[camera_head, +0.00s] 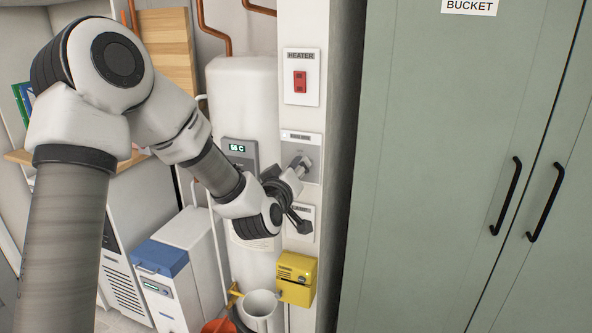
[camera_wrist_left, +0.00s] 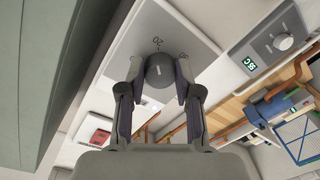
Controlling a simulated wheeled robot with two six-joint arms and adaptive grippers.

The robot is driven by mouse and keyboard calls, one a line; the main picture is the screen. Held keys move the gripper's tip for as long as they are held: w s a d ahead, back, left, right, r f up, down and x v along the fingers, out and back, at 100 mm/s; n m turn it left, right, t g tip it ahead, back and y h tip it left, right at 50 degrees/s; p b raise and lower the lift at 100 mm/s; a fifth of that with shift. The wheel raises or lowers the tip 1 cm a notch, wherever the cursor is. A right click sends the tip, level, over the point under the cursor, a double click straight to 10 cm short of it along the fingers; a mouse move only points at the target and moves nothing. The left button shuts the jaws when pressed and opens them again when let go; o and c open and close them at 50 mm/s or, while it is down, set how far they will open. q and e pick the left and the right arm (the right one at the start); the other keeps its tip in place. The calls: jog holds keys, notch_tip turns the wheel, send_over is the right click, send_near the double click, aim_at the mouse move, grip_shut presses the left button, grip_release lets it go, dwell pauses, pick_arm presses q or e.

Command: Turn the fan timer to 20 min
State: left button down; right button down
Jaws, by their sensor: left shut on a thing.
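The fan timer is a pale wall plate (camera_head: 316,146) on the white pillar, below the heater switch, with a dark grey round knob. In the left wrist view the knob (camera_wrist_left: 160,66) sits between the two fingers of my left gripper (camera_wrist_left: 159,78), and the plate (camera_wrist_left: 178,28) lies behind it. A short pale line shows on the knob's face. In the head view my left gripper (camera_head: 301,165) is shut on the knob and hides most of it. My right gripper is out of view.
The red heater switch (camera_head: 300,82) is above the timer, and another plate (camera_head: 301,222) is below it, partly behind my arm. A white boiler (camera_head: 240,95) with a display stands left. A yellow box (camera_head: 296,279) hangs below. Green cabinet doors (camera_head: 440,150) stand right.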

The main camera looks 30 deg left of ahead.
pick_arm(q)
jog(key=shift+m, duration=0.6)
jog(key=shift+f, duration=0.1)
jog(key=c, duration=0.8)
grip_release()
jog(key=v, duration=0.7)
jog(key=shift+s, duration=0.2)
